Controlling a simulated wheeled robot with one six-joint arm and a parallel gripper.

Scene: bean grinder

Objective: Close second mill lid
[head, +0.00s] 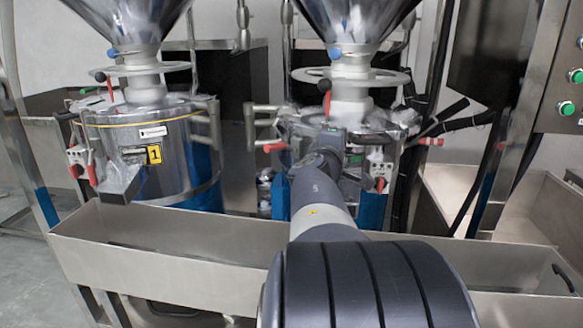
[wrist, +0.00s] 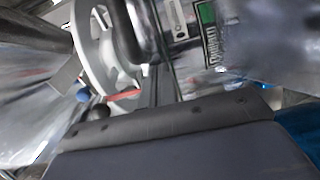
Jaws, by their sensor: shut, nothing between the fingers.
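Two steel mills stand behind a trough in the head view. The left mill (head: 150,135) carries a yellow "1" label. The right mill (head: 380,140), with no number visible, is the second one. Its lid (head: 372,127) shows only in part behind my arm, and whether it sits fully down I cannot tell. A red-tipped handle (head: 274,147) sticks out at its left and another red tip (head: 432,142) at its right. My gripper (head: 328,135) is at the front of this mill, mostly hidden by my arm. Its dark fingers (wrist: 158,88) look together and empty in the wrist view.
A steel trough (head: 165,255) runs across the front, below my arm. A steel funnel (head: 355,22) and a pale ring (head: 352,77) are above the right mill; a ring also shows in the wrist view (wrist: 88,45). A button panel (head: 562,75) is at right.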

